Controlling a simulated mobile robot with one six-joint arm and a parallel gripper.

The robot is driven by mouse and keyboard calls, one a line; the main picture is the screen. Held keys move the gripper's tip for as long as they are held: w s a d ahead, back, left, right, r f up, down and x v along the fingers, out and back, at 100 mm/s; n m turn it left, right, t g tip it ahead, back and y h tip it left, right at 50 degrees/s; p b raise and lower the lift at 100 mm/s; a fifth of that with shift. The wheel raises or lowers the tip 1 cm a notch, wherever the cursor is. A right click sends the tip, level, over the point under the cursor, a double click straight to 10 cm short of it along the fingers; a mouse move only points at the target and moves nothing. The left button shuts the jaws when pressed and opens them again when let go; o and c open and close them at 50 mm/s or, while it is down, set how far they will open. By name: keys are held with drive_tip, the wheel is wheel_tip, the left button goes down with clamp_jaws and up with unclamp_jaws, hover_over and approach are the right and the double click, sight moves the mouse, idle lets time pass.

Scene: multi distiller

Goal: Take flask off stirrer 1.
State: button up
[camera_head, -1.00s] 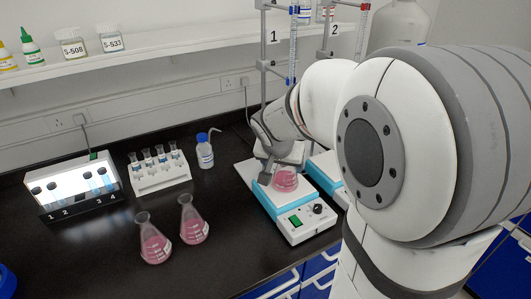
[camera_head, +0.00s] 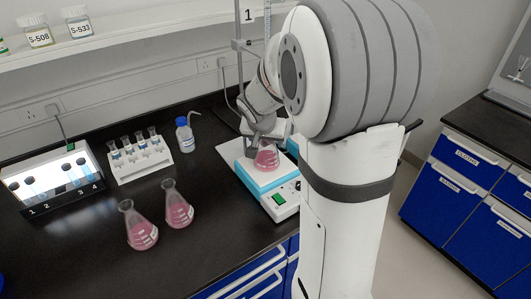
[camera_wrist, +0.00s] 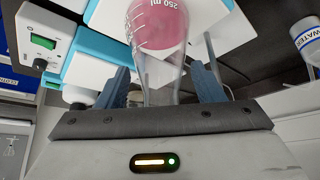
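A conical flask with pink liquid (camera_head: 267,158) stands on the white top plate of the blue-and-white stirrer 1 (camera_head: 281,205), below the sign "1". My gripper (camera_head: 262,139) is at the flask's neck from above and behind. In the wrist view, the flask (camera_wrist: 158,30) has its clear neck between my gripper's two blue fingers (camera_wrist: 160,88). A narrow gap shows on each side of the neck, so the fingers look open around it. The stirrer also shows in the wrist view (camera_wrist: 100,52). My arm partly hides the stirrer's right side.
Two more pink flasks (camera_head: 140,229) (camera_head: 178,207) stand on the black bench to the left. Behind them are a vial rack (camera_head: 140,165), a lit box (camera_head: 52,184) and a blue-capped bottle (camera_head: 185,137). A metal stand (camera_head: 239,75) rises behind the stirrer.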

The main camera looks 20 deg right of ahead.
drive_tip(key=c, duration=1.2)
drive_tip(key=shift+a+r+b, duration=0.1)
drive_tip(key=shift+b, duration=0.3)
drive_tip(key=shift+c, duration=0.2)
